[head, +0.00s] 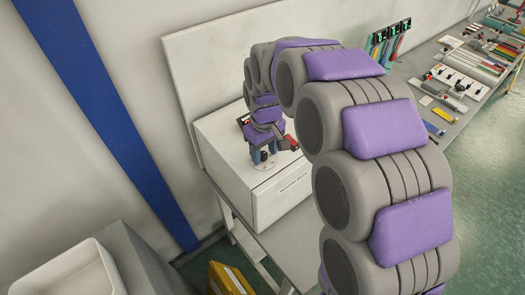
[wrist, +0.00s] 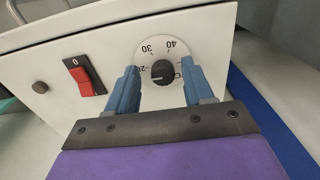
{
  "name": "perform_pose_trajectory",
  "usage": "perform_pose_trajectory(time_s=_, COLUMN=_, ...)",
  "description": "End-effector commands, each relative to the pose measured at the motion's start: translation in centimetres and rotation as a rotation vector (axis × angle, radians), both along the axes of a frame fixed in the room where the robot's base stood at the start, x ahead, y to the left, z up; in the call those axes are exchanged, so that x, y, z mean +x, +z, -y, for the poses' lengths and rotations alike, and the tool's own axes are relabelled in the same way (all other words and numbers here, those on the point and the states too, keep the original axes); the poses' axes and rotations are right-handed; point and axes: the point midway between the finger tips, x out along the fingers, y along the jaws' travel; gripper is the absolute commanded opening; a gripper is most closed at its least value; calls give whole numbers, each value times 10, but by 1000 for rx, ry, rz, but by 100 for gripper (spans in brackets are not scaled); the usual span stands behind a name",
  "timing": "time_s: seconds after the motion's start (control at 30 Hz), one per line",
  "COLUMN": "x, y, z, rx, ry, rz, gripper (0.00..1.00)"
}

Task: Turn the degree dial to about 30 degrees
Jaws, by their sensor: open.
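A pale mark on the knob points left, toward the 20 side. My gripper (wrist: 159,67) is open, one blue finger on each side of the knob. I cannot tell whether the fingers touch it. In the head view my gripper (head: 263,155) is at the box, and the dial is mostly hidden.
A red rocker switch (wrist: 83,76) and a small dark round knob (wrist: 40,87) are left of the dial in the wrist view. The box stands on a grey table (head: 275,235) against a panel. A bench (head: 455,115) with several tools stands at the right.

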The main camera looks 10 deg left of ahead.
Motion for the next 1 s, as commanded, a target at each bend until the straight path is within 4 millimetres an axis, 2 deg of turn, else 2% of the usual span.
perform_pose_trajectory(time_s=0.3, x=0, y=-4, z=-5, rx=-4, ry=1, rz=-1, gripper=52)
perform_pose_trajectory(time_s=0.83, x=-1, y=-2, z=-2, rx=-2, ry=0, rz=-1, gripper=2)
perform_pose_trajectory(time_s=1.0, x=-2, y=-2, z=-1, rx=-3, ry=-1, rz=-1, gripper=0)
